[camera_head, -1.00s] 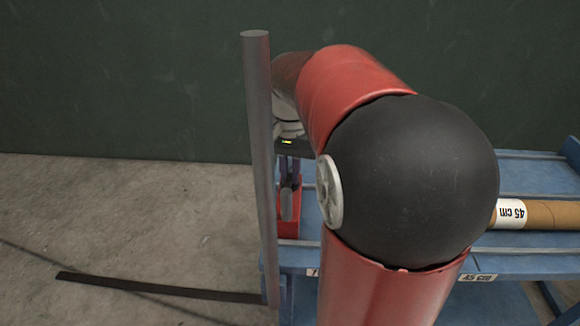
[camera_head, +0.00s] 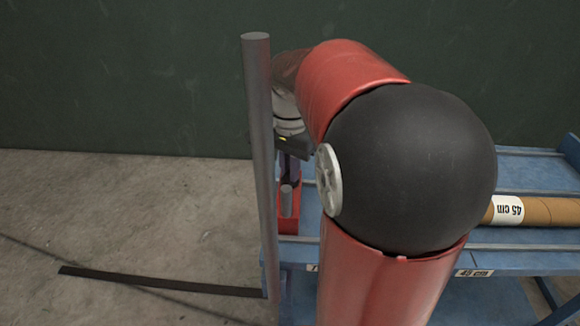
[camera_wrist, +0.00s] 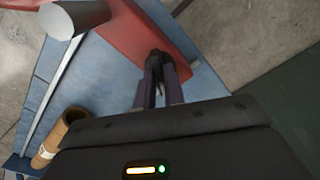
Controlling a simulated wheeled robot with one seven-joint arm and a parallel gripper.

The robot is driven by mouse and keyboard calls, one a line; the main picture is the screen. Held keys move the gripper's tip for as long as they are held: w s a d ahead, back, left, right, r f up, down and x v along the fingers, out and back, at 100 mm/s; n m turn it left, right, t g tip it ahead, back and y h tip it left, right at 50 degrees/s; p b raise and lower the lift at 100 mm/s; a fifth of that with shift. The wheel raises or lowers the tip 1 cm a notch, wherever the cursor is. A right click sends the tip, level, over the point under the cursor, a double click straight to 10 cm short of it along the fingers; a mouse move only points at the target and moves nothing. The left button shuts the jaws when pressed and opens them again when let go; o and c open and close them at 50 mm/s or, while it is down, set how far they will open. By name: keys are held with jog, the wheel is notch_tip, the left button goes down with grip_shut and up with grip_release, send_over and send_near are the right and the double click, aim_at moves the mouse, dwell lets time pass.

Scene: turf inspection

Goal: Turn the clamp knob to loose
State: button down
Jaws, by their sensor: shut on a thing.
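The red clamp body also fills the top middle of the wrist view (camera_wrist: 185,35). My gripper (camera_wrist: 156,62) points at it, its two fingers close together and shut on a small dark piece at the red body, apparently the clamp knob. The fingers hide most of the knob, so its setting cannot be read. In the head view my arm and the grey post cover part of my gripper (camera_head: 287,165).
A tall grey post (camera_head: 258,160) rises at the rack's left end, close to my gripper; its round top shows in the wrist view (camera_wrist: 62,22). A brown tube labelled 45 cm (camera_head: 548,212) lies on the blue rack (camera_head: 530,180). A dark strip (camera_head: 150,281) lies over the floor at left.

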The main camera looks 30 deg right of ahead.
jog(key=c, duration=1.5)
grip_release()
notch_tip(320, 180, up, 8)
jog(key=shift+f, duration=0.1)
jog(key=shift+s, duration=0.1)
